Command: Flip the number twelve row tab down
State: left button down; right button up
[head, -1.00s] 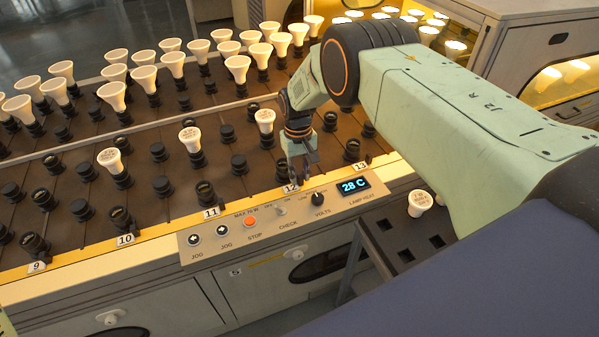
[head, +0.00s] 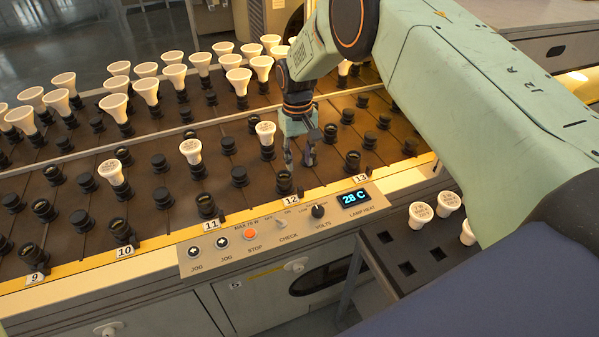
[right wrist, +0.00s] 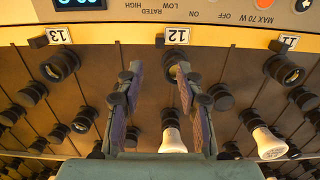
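The number twelve label (head: 291,200) is on the yellow front edge of the lamp rack, and it also shows in the right wrist view (right wrist: 177,36). Its small dark row tab (head: 300,191) is just right of the label in the head view; whether it stands up or lies down is hard to tell. My right gripper (head: 299,164) is above the rack just behind the tab, fingers pointing down. In the right wrist view its fingers (right wrist: 160,78) are apart, empty, and not touching the tab. My left gripper is out of view.
Neighbouring tabs sit beside labels 11 (head: 211,225) and 13 (head: 360,182). A dark socket (head: 284,183) stands close behind label 12. A control panel (head: 270,232) with knobs lies in front. White bulbs (head: 266,131) stand in some sockets. A dark tray (head: 407,262) holds bulbs at right.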

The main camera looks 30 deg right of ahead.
jog(key=shift+w+r, duration=0.1)
jog(key=shift+r, duration=1.15)
jog(key=shift+f, duration=0.1)
